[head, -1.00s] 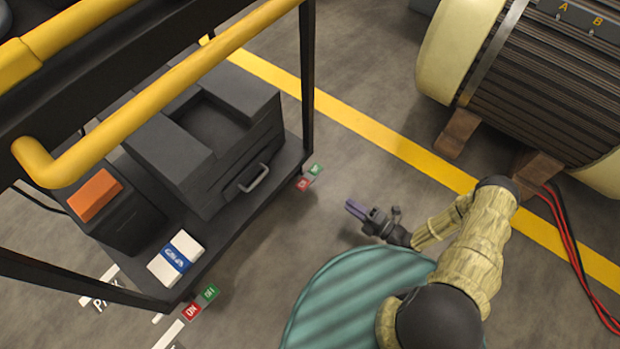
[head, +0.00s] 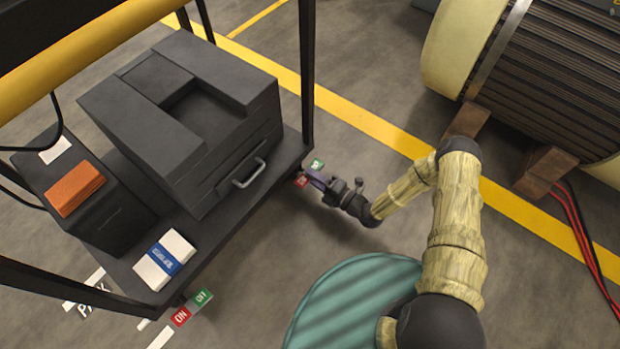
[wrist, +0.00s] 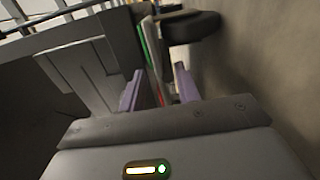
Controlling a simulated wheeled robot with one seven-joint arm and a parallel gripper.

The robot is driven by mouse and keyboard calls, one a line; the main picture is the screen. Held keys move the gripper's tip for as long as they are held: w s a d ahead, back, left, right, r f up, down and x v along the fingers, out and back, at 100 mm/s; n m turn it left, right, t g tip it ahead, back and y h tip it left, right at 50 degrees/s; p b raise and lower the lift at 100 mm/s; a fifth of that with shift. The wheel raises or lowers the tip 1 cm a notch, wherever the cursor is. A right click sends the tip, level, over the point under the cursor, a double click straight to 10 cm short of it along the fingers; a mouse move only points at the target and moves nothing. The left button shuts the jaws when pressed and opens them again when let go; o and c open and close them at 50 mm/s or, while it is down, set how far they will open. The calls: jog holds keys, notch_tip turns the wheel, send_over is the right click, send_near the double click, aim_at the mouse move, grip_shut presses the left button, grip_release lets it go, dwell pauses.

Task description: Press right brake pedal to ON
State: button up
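The right brake pedal, with a red part (head: 301,180) and a green part (head: 317,165), sticks out under the cart's right corner. My gripper (head: 317,180) is low beside it, its purple fingertips at the red part in the head view. In the wrist view my gripper (wrist: 158,90) has its fingers apart, with the pedal's green edge (wrist: 150,45) and a red strip beyond or between them. I cannot tell whether they touch. The left brake pedal (head: 190,308), red ON and green OFF, is at the cart's near corner.
The black cart (head: 235,222) carries a dark machine (head: 190,120), an orange block (head: 76,190) and a white-and-blue pack (head: 165,260). A dark caster (wrist: 192,27) shows near the pedal. A large motor (head: 550,80) on wooden blocks stands right. Floor between is clear.

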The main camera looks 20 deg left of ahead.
jog(key=shift+x, duration=0.95)
grip_shut()
jog(key=shift+r, duration=0.15)
jog(key=shift+r+n+p, duration=0.1)
jog(key=shift+n+p, duration=0.4)
jog(key=shift+p, duration=0.45)
jog(key=shift+s+n+p, duration=0.1)
jog(key=shift+n+p, duration=0.6)
jog(key=shift+p, duration=0.15)
jog(key=shift+f, duration=0.25)
